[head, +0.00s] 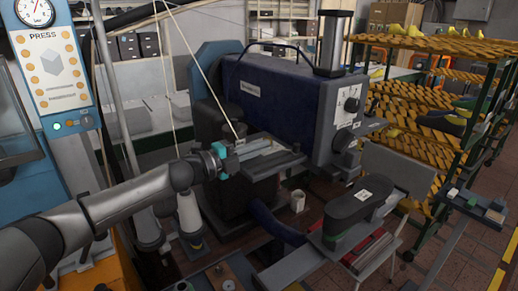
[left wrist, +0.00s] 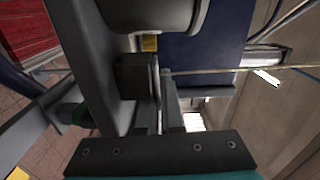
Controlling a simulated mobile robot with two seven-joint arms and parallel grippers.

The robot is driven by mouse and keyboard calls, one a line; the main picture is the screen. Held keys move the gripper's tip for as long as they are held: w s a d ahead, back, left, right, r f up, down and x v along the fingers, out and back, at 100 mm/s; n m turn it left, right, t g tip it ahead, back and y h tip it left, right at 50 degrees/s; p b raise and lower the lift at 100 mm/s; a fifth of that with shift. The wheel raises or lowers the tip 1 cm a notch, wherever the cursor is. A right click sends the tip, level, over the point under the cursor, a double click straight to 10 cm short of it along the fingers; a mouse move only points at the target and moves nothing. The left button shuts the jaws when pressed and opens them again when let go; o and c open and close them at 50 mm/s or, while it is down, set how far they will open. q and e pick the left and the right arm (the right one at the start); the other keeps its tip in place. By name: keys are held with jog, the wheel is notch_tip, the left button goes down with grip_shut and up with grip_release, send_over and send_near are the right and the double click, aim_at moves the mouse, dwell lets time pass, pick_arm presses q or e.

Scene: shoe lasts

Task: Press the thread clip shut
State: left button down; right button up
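My left gripper (head: 228,160), with teal parts, is at the near left edge of the machine's grey plate. In the left wrist view its two fingers (left wrist: 164,95) stand close together with a narrow gap. A pale thread (head: 198,70) runs down from the upper left to a small pale piece (head: 240,141) just beyond the gripper, perhaps the clip. In the left wrist view the thread (left wrist: 230,71) comes from the right and ends at the fingertips. The clip's shape, and whether it is between the fingers, cannot be made out. My right gripper is not in view.
A large dark blue machine (head: 275,95) with a grey front and knobs stands just beyond the gripper. A dark padded block (head: 362,203) is at the lower right, and a shoe-last rack (head: 450,95) is behind.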

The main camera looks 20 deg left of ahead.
pick_arm(q)
jog(key=shift+f+m, duration=0.15)
jog(key=shift+m, duration=0.15)
dwell(0.4)
jog(key=c, duration=1.1)
grip_release()
